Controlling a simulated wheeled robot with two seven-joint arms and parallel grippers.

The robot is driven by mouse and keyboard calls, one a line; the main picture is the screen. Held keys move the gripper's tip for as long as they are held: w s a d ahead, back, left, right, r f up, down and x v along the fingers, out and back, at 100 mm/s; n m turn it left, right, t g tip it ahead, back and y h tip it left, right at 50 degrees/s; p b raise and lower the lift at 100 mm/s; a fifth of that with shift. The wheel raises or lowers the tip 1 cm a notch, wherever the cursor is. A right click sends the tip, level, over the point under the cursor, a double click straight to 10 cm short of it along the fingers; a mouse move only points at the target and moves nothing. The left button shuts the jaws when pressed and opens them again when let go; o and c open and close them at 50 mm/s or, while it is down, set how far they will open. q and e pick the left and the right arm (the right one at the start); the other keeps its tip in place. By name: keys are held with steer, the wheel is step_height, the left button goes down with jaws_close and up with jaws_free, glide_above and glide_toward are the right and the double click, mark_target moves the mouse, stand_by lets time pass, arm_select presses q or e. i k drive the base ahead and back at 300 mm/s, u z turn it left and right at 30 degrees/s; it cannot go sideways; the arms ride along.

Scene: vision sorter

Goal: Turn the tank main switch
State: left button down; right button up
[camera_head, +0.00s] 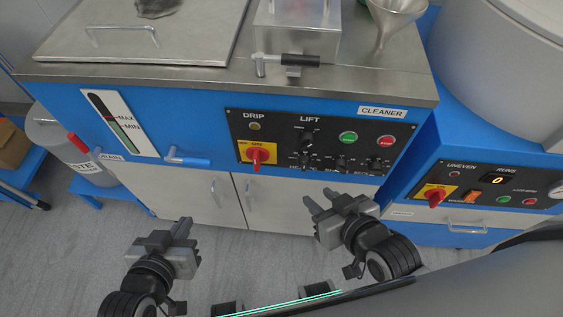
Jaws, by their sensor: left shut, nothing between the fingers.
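The blue tank cabinet carries a black control panel (330,125). At its left end is a red rotary main switch (257,154) on a yellow plate marked ON, below the DRIP lamp. My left gripper (183,228) is shut and empty, below and left of the switch, in front of the lower doors and apart from it. My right gripper (323,197) is below and right of the switch, its two fingers apart and nothing between them. Neither gripper touches the panel. The switch is unobstructed in view.
A blue-handled valve (187,159) and a level gauge (124,123) are left of the panel. A similar red switch (435,197) is on the right machine. The steel top (200,77) overhangs the panel; a black-handled lever (290,61) sits at its front edge.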

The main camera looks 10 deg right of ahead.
mark_target(258, 155)
steer(key=z, duration=1.95)
steer(key=k, duration=1.25)
steer(key=u, duration=1.9)
steer(key=i, duration=0.5)
steer(key=z, duration=0.1)
